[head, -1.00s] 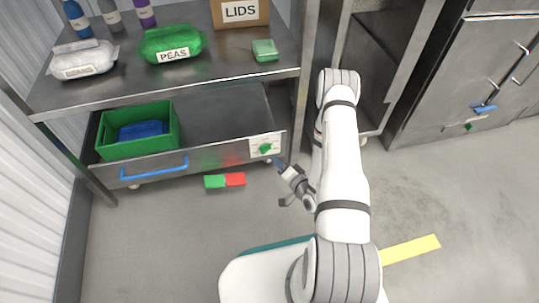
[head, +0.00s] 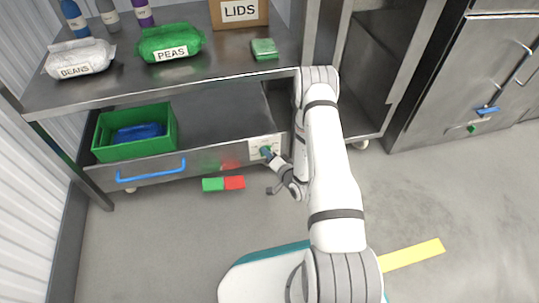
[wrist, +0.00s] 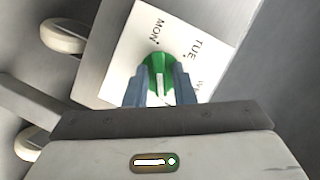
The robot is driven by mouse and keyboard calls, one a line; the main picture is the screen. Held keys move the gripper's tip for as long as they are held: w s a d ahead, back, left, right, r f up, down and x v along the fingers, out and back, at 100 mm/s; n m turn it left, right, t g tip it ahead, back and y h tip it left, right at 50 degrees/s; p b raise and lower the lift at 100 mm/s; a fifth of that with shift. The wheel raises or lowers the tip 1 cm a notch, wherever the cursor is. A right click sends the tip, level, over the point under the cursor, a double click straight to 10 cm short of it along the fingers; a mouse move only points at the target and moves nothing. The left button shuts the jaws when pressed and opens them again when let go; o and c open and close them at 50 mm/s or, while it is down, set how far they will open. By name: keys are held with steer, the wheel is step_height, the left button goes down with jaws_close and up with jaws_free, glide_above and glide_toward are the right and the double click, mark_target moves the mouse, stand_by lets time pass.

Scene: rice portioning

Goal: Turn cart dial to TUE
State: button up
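The green dial (wrist: 157,71) sits on a white label plate (wrist: 120,60) on the cart's front. The plate reads MON and TUE, with part of another word at its right edge. The dial's white line runs roughly up the wrist view, toward the mark by MON. My gripper (wrist: 160,89) is at the dial, with one blue-grey finger on each side of it. The fingers look apart, with the dial between them; I cannot tell whether they touch it. In the head view my gripper (head: 269,155) reaches the plate (head: 257,142) at the right end of the drawer front and partly covers the dial.
The cart (head: 100,97) holds bags marked BEANS (head: 80,58) and PEAS (head: 170,43) and a LIDS box (head: 240,12) on top. A green and red block (head: 223,183) lies on the floor.

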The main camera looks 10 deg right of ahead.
jaws_close()
stand_by(0.3)
steer(key=n+h, duration=0.3)
steer(key=n, duration=0.2)
steer(key=n+h, duration=0.4)
steer(key=n, duration=0.2)
steer(key=a+n+h+p, duration=0.1)
steer(key=n+h, duration=0.2)
steer(key=n, duration=0.2)
steer(key=shift+a+n, duration=0.1)
steer(key=shift+n, duration=0.2)
stand_by(0.6)
steer(key=shift+h, duration=0.3)
steer(key=shift+o, duration=1.3)
jaws_free()
